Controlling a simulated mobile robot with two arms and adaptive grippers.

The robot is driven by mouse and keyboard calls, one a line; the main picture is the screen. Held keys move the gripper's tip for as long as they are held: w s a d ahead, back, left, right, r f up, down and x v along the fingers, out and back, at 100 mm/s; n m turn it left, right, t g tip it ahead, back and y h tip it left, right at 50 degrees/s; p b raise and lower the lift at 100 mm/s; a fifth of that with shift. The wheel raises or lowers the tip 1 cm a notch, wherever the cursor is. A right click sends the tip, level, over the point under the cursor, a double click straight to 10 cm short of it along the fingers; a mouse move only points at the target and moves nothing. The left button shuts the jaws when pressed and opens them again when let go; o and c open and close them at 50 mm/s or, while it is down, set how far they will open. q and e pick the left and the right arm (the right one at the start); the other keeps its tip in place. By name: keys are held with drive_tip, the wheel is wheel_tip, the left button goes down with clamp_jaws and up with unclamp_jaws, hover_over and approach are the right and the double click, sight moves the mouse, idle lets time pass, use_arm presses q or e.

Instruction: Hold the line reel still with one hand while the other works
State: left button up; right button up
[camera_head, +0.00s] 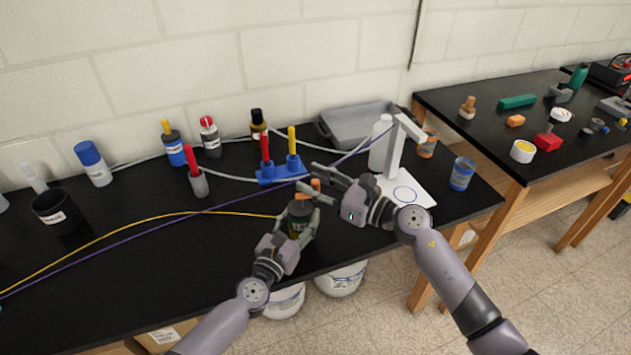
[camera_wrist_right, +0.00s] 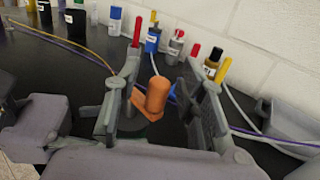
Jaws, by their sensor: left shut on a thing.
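The line reel (camera_head: 299,220) is a small dark green body with an orange top, near the front edge of the black bench. My left gripper (camera_head: 300,208) is shut on its body from the front, hiding part of it. A yellow line (camera_head: 150,224) runs left from near the reel. My right gripper (camera_head: 308,177) is open just above and behind the reel's top. In the right wrist view, an orange knob (camera_wrist_right: 157,95) stands between the spread fingers of my right gripper (camera_wrist_right: 165,75), with gaps visible; the green body below is mostly hidden.
A blue rack (camera_head: 280,172) with red and yellow-handled tools stands behind the reel. A purple cable (camera_head: 170,226) crosses the bench. A white bottle (camera_head: 380,146), white stand (camera_head: 396,150) and blue can (camera_head: 462,174) are to the right. The left front bench is mostly clear.

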clamp_jaws()
idle(0.3)
drive_tip(key=shift+w+n+g+y, duration=0.15)
drive_tip(key=shift+n+g+y, duration=0.15)
drive_tip(key=shift+g, duration=0.1)
drive_tip(key=n+g+y, duration=0.1)
drive_tip(key=w+n+g, duration=0.1)
drive_tip(key=g, duration=0.1)
drive_tip(key=shift+a+n+g+y, duration=0.1)
drive_tip(key=shift+n+g+y, duration=0.2)
drive_tip(key=shift+y, duration=0.1)
drive_tip(key=n+g, duration=0.1)
drive_tip(key=g, duration=0.1)
drive_tip(key=n+g, duration=0.1)
drive_tip(key=g, duration=0.1)
drive_tip(key=w+a+n+g+y, duration=0.1)
drive_tip(key=n+g, duration=0.1)
drive_tip(key=shift+f+g, duration=0.25)
drive_tip(key=shift+g, duration=0.15)
drive_tip(key=shift+s+n+g, duration=0.1)
drive_tip(key=shift+n+g, duration=0.2)
drive_tip(key=shift+n, duration=0.1)
